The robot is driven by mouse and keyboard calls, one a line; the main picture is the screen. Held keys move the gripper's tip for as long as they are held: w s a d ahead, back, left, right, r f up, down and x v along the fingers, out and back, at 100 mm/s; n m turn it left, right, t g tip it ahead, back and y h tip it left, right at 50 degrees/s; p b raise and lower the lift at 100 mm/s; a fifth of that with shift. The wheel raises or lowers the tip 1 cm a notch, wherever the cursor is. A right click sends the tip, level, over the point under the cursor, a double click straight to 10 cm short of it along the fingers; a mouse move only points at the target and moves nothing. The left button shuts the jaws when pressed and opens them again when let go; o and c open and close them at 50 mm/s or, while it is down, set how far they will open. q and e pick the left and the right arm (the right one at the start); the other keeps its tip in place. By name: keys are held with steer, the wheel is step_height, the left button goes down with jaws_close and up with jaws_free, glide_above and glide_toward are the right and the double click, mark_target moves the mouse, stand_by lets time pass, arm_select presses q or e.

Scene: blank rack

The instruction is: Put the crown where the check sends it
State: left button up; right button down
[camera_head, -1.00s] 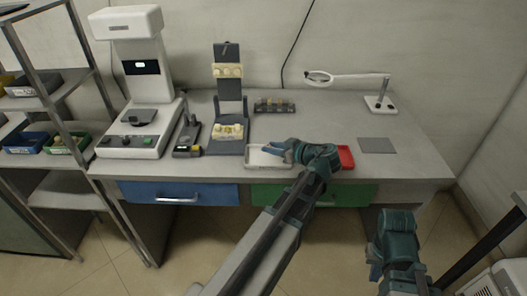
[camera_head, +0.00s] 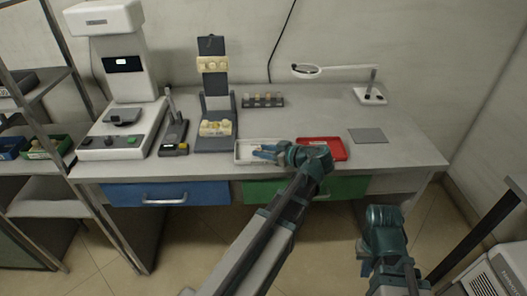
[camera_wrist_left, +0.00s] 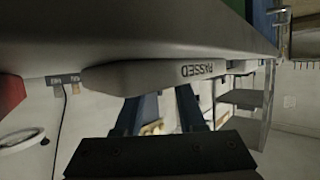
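No crown can be made out in either view. My left gripper (camera_head: 262,152) is over the white tray (camera_head: 241,158) at the front of the bench. In the left wrist view its two blue fingers (camera_wrist_left: 165,98) stand apart with no held object visible between them. The tray's wall, marked PASSED (camera_wrist_left: 150,75), is just past the fingertips there. A red tray (camera_head: 322,150) lies right of the white one, partly hidden by my left wrist. My right gripper (camera_head: 366,264) hangs in front of the bench, and its fingers are not clear.
A dark stand (camera_head: 211,84) holds cream dental models. A dark rack (camera_head: 263,101) with small blocks is behind the trays. A white machine (camera_head: 122,110) and a small gauge (camera_head: 173,140) stand left. A magnifier lamp (camera_head: 370,95) and a grey pad (camera_head: 368,135) are right.

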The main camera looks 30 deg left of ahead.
arm_select(q)
steer(key=shift+o, duration=1.3)
steer(key=shift+r, duration=0.2)
steer(key=p+v, duration=0.4)
steer(key=v, duration=0.6)
steer(key=shift+d+r, duration=0.15)
steer(key=shift+p+v, duration=0.45)
steer(key=shift+v, duration=0.35)
steer(key=shift+s+d, duration=0.1)
